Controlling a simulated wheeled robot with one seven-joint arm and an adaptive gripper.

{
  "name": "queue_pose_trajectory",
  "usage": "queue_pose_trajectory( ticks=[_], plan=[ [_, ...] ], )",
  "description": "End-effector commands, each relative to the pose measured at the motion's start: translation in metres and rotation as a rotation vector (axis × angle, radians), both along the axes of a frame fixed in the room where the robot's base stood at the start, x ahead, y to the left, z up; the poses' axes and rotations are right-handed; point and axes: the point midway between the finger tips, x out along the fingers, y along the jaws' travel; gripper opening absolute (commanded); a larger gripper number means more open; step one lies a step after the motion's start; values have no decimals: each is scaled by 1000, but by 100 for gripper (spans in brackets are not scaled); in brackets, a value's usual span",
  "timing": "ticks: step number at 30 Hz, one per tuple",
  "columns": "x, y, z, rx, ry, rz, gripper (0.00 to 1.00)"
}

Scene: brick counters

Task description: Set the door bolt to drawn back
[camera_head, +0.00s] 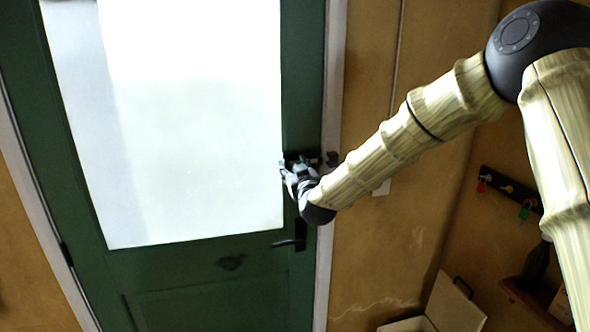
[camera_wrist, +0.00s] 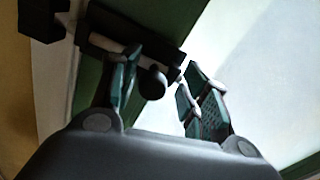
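The door bolt (camera_wrist: 108,32) is a dark body with a pale rod, mounted on the green door's edge beside the glass. In the head view the bolt (camera_head: 301,156) is partly covered by my gripper. Its round black knob (camera_wrist: 152,83) sticks out toward my wrist camera. The dark keeper (camera_wrist: 42,20) is on the frame side, and it also shows in the head view (camera_head: 332,158). My gripper (camera_wrist: 160,66) is open, one finger on each side of the knob; in the head view it (camera_head: 287,170) is at the bolt. I cannot tell whether either finger touches the knob, or whether the rod enters the keeper.
The green door (camera_head: 190,270) has a large bright pane (camera_head: 190,110) and a black lever handle (camera_head: 290,240) below my gripper. A key rack (camera_head: 508,188) hangs on the right wall. An open box (camera_head: 455,305) stands at the bottom right.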

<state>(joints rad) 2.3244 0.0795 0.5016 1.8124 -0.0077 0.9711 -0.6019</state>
Motion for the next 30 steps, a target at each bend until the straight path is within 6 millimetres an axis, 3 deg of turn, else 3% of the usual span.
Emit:
queue_pose_trajectory(
  ticks=[8, 24, 30],
  plan=[
    [-5, -3, 1, 0, -1, -1, 46],
    [-90, -29, 0, 0, 0, 1, 46],
    [-109, -35, 0, 0, 0, 1, 46]
  ],
)
